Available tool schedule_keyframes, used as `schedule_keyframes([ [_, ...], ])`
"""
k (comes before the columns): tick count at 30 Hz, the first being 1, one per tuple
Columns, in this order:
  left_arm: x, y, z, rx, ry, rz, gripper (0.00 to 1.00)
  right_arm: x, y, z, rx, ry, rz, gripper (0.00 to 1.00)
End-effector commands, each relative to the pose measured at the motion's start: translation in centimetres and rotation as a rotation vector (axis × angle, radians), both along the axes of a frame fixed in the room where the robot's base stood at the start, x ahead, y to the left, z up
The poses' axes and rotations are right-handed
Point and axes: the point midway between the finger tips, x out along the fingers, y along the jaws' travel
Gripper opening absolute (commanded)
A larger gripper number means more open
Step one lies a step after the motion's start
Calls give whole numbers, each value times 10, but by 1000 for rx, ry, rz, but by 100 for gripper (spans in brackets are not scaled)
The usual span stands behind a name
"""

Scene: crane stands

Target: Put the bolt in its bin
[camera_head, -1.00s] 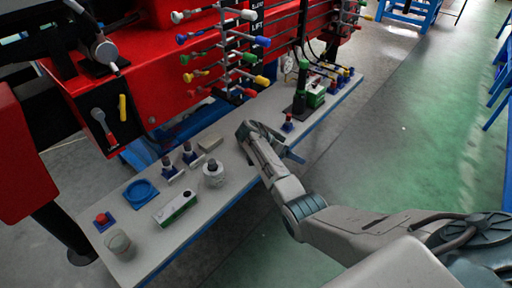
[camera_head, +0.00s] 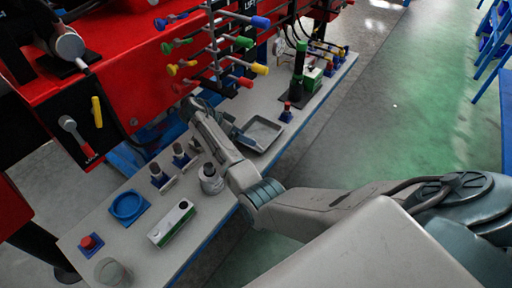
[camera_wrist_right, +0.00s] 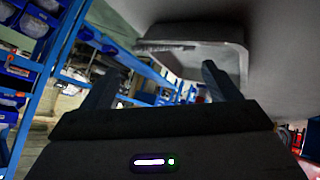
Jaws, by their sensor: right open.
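I cannot make out a bolt in either view. A shallow grey tray (camera_head: 262,133), possibly the bin, lies on the long bench (camera_head: 222,205). A grey tray also shows at the top of the right wrist view (camera_wrist_right: 195,52), beyond the fingers. My right gripper (camera_head: 208,112) is over the bench, just left of the tray in the head view. In the wrist view, my right gripper (camera_wrist_right: 157,72) has its fingers spread with nothing between them. The gripper and forearm hide part of the bench. My left gripper is out of view.
On the bench stand a blue ring dish (camera_head: 128,206), a red button (camera_head: 89,243), a clear cup (camera_head: 110,271), a white-green box (camera_head: 171,224), a round jar (camera_head: 211,179) and a green post (camera_head: 299,70). Levers (camera_head: 215,50) on the red crane overhang its back.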

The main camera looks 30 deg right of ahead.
Motion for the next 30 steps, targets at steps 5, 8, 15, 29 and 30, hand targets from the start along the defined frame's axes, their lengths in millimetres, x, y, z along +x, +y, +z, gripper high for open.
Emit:
schedule_keyframes([
  [5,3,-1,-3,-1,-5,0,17,-3,-7,-7,0,-1,1,83],
  [8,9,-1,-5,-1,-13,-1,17,-6,-15,-14,-2,1,0,83],
  [15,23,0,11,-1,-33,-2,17,-16,-39,-33,-1,1,0,83],
  [29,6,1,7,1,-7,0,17,-17,-40,-38,2,2,2,49],
  [30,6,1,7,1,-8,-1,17,-18,-40,-39,2,2,2,49],
])
